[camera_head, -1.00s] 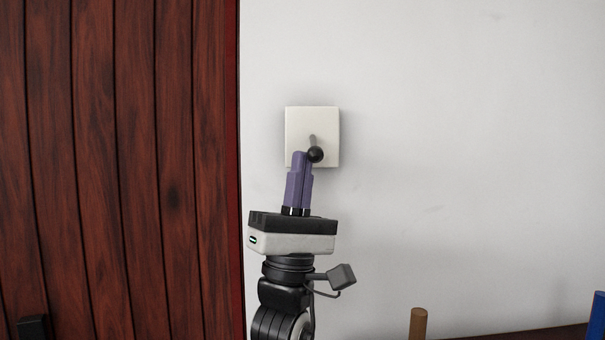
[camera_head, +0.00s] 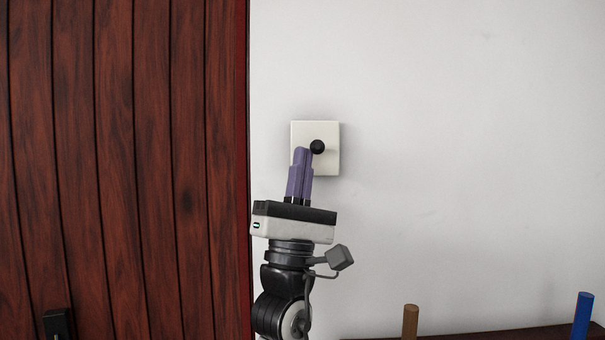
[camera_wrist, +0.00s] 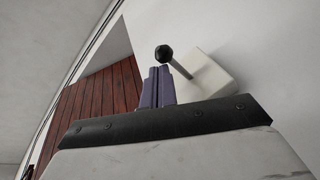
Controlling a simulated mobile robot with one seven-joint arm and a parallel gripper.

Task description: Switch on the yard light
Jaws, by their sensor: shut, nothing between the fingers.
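A cream switch plate (camera_head: 299,133) is on the white wall, right of the wooden door. Its lever ends in a black ball knob (camera_head: 317,146), which now shows near the middle of the plate. In the wrist view the knob (camera_wrist: 164,53) stands out from the plate (camera_wrist: 212,78) on a grey stem (camera_wrist: 181,70). My gripper (camera_head: 302,151) has its purple fingers shut and empty. Its tips are just left of and slightly below the knob in the head view. In the wrist view the fingertips (camera_wrist: 159,71) are close by the knob; I cannot tell whether they touch it.
A dark red plank door (camera_head: 120,160) fills the left, with a black fitting (camera_head: 58,323) low on it. A brown peg (camera_head: 410,321) and a blue peg (camera_head: 582,315) stand at the lower right by a dark ledge (camera_head: 500,334). The wall around the plate is clear.

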